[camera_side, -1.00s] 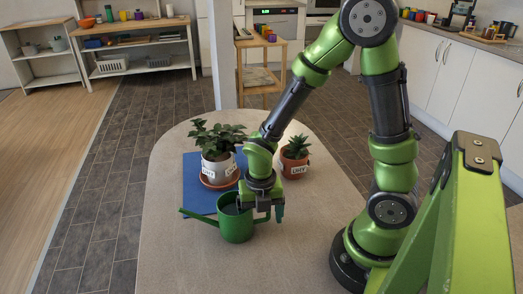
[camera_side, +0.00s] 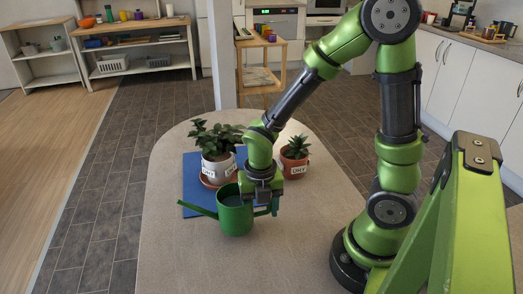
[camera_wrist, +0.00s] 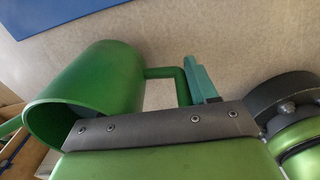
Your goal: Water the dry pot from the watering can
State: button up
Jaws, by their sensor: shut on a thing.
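The green watering can (camera_side: 235,217) is upright in front of the blue mat, its spout pointing left. My gripper (camera_side: 265,206) is at the can's right side, shut on its handle. In the wrist view, the can (camera_wrist: 95,85) and its handle (camera_wrist: 160,72) show beside a teal fingertip (camera_wrist: 200,82). The white pot's label is too small to read surely.
The blue mat (camera_side: 193,170) lies under the white pot's saucer. The table (camera_side: 190,262) is clear in front and at the left. A wooden cart (camera_side: 262,75) stands beyond the table's far end.

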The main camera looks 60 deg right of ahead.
notch_tip(320, 180, up, 7)
jog(key=s+d+m, duration=0.1)
jog(key=d+m, duration=0.4)
jog(key=d, duration=0.9)
jog(key=shift+s+a+f, duration=0.1)
jog(key=shift+a+f, duration=0.05)
jog(key=shift+f, duration=2.3)
jog(key=shift+r, duration=0.15)
jog(key=shift+s+r+g+h, duration=0.15)
jog(key=shift+r+g, duration=0.35)
jog(key=shift+r, duration=0.25)
jog(key=shift+s+r+g+h, duration=0.15)
jog(key=shift+r+g, duration=0.35)
jog(key=shift+r, duration=0.25)
jog(key=shift+r, duration=0.2)
jog(key=shift+r+g, duration=0.3)
jog(key=shift+r, duration=0.2)
jog(key=shift+r, duration=0.15)
